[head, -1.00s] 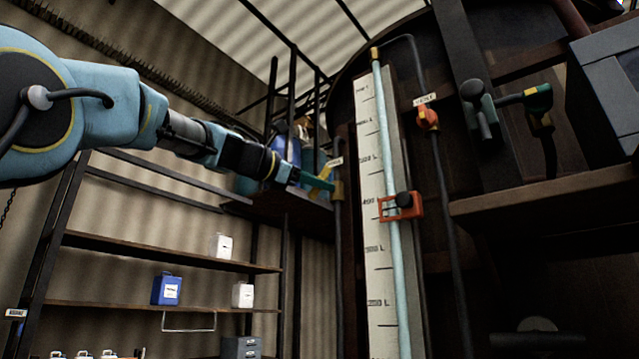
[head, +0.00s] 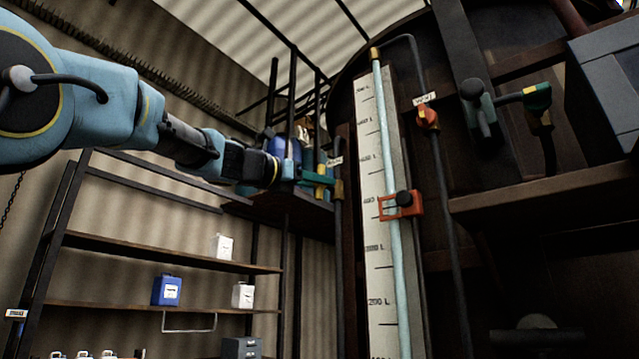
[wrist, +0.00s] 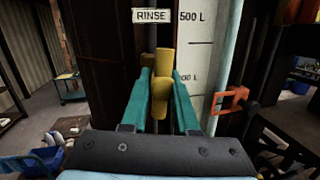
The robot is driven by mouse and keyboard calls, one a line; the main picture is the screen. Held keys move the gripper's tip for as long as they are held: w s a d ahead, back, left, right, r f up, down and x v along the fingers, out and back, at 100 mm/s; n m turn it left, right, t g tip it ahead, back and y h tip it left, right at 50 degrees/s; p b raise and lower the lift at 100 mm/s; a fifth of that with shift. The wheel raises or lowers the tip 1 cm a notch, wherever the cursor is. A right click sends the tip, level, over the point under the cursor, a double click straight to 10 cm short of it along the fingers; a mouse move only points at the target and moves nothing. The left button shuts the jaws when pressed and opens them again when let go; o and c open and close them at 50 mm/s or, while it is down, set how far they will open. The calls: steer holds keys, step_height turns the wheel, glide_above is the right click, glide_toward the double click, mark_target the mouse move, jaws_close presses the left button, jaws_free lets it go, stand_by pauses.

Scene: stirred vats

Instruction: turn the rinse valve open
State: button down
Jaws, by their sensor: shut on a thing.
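The rinse valve is a yellow handle (wrist: 161,85) on a dark vertical pipe, under a white RINSE label (wrist: 152,16) in the wrist view. My gripper (wrist: 160,92) has its two teal fingers closed on the yellow handle, one on each side. In the head view my gripper (head: 318,179) reaches in from the left to the valve body (head: 338,190) on the pipe. The small label (head: 335,161) is above it.
A level scale (head: 376,240) with an orange slider (head: 401,205) stands just right of the valve. An orange VENT valve (head: 428,117) is further right. A dark ledge (head: 545,195) juts out at the right. Shelves (head: 165,252) with small containers stand at the left.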

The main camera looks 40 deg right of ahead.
steer(key=shift+n, duration=0.6)
steer(key=c, duration=0.7)
jaws_free()
steer(key=shift+a, duration=0.1)
steer(key=a+b, duration=0.1)
steer(key=a, duration=0.2)
steer(key=a+f+b, duration=0.1)
steer(key=a+b, duration=0.1)
steer(key=a, duration=0.2)
steer(key=a+b, duration=0.1)
steer(key=a, duration=0.2)
steer(key=shift+s+a+f, duration=0.2)
steer(key=shift+s+f, duration=0.15)
